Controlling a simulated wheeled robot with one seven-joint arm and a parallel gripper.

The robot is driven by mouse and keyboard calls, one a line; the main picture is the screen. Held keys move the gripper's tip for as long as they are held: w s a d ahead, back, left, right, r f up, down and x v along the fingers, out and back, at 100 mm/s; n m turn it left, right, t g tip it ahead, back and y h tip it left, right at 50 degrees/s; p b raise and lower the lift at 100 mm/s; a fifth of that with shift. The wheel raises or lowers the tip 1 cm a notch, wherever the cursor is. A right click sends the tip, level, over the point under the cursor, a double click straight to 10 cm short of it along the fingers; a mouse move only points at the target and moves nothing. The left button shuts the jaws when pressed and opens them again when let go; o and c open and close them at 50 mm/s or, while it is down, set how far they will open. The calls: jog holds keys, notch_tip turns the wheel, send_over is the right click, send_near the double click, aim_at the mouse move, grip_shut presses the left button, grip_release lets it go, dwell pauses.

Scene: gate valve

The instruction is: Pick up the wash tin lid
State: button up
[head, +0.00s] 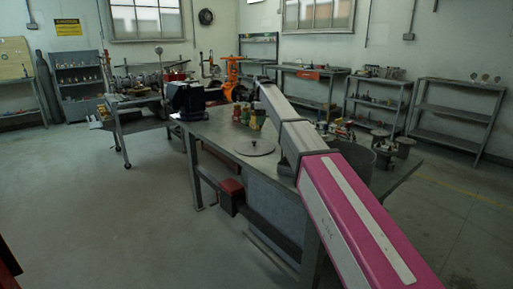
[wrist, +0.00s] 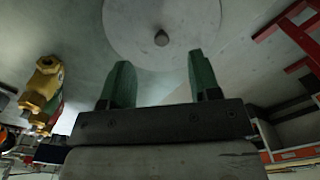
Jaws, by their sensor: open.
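The wash tin lid (head: 254,147) is a flat grey disc with a small knob at its centre, lying on the metal workbench (head: 214,128). In the wrist view the lid (wrist: 137,27) fills the top middle, with its dark knob (wrist: 161,38) facing the camera. My gripper (wrist: 160,80) is open and empty, its two green fingers apart. In the picture the fingertips lie just below the knob, over the lid's near edge. I cannot tell how far they are above the lid.
Brass and coloured valve parts (head: 249,115) stand close behind the lid; brass fittings (wrist: 42,85) show at left in the wrist view. A large round tin (head: 346,152) stands right of my arm. A dark vise (head: 187,100) sits at the bench's far left. Bare bench surrounds the lid's left side.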

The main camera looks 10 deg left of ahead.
aim_at(254, 141)
jog(key=shift+n, duration=0.3)
jog(key=a, duration=0.1)
jog(key=a+f, duration=0.1)
jog(key=a, duration=0.1)
jog(key=shift+w+a+f, duration=0.25)
jog(key=shift+a+f, duration=0.05)
jog(key=shift+f, duration=0.1)
notch_tip(254, 141, down, 10)
jog(key=shift+s+f, duration=0.1)
jog(key=shift+f, duration=0.1)
grip_shut()
